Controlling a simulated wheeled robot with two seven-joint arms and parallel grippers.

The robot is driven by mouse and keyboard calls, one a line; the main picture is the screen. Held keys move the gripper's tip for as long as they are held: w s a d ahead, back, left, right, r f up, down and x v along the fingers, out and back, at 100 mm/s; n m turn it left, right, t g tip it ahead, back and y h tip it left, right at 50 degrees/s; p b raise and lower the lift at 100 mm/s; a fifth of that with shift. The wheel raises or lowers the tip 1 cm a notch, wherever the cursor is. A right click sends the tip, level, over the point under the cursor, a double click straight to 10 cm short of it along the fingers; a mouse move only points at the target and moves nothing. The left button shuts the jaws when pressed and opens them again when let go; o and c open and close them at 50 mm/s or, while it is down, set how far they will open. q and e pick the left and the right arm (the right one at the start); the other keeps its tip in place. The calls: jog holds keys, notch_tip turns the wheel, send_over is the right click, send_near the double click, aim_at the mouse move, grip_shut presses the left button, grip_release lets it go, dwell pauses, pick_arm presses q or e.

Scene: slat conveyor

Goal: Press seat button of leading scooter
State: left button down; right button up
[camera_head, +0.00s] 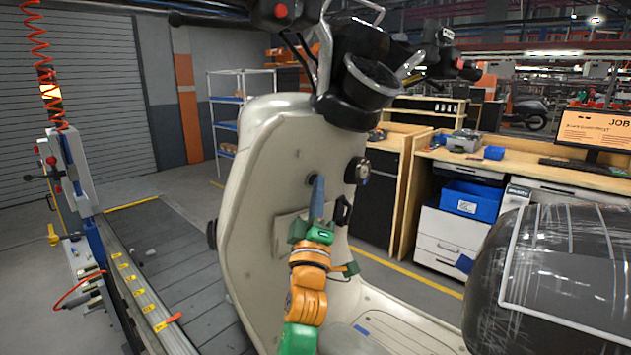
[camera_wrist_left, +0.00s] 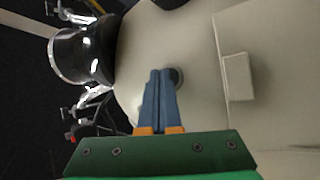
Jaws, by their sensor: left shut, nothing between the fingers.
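The cream scooter (camera_head: 270,150) stands on the slat conveyor with its inner leg shield facing me. A small dark round button (camera_head: 310,181) sits on this panel, partly hidden by my fingertips. My left gripper (camera_head: 318,180) is shut and empty, its blue fingers pointing at the panel right by the button. In the left wrist view the closed fingertips (camera_wrist_left: 161,72) overlap the left side of the dark button (camera_wrist_left: 178,77); I cannot tell whether they touch it. The round ignition lock (camera_head: 357,170) and a black hook (camera_head: 343,210) are to the right. My right gripper is not in view.
The handlebar and round instrument housing (camera_head: 370,80) rise above the panel. The plastic-wrapped seat (camera_head: 550,280) fills the lower right. The conveyor slats (camera_head: 180,265) run at left beside a post with a red coiled hose (camera_head: 40,60). Workbenches (camera_head: 520,170) stand behind.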

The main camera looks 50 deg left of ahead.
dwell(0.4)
pick_arm(q)
jog(key=shift+s+d+f+b, duration=0.15)
jog(key=shift+d+b, duration=0.15)
jog(key=shift+d, duration=0.5)
jog(key=d+b, duration=0.1)
jog(key=d, duration=0.1)
jog(key=d+f+b, duration=0.1)
jog(key=d, duration=0.2)
jog(key=shift+s, duration=0.1)
jog(key=shift+a, duration=0.1)
